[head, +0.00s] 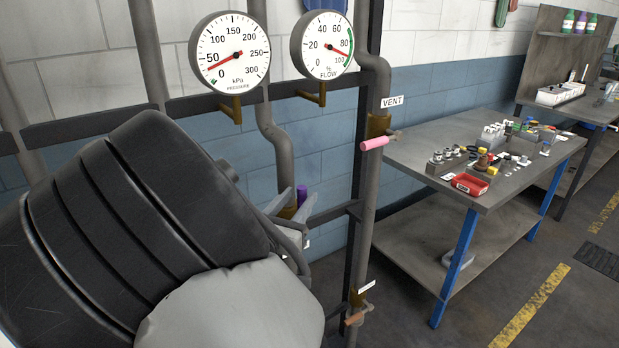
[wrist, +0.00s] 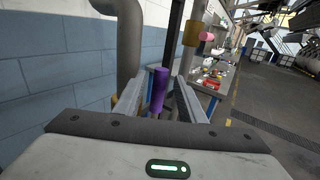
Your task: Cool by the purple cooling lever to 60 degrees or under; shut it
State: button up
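The purple cooling lever (head: 301,194) shows in the head view just behind my gripper's fingers, by a brass valve body on a pipe. In the wrist view the purple lever (wrist: 159,88) stands nearly upright between the two fingers. My gripper (wrist: 160,98) is open, with a finger on each side of the lever and gaps showing. In the head view my gripper (head: 291,207) points away toward the wall, and my arm hides part of the valve. I cannot tell how deep the lever sits between the fingers. No temperature reading is in view.
A cluttered workbench (head: 420,165) stands right.

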jog(key=x, duration=0.6)
jog(key=shift+w, duration=0.3)
jog(key=shift+d, duration=0.1)
grip_shut()
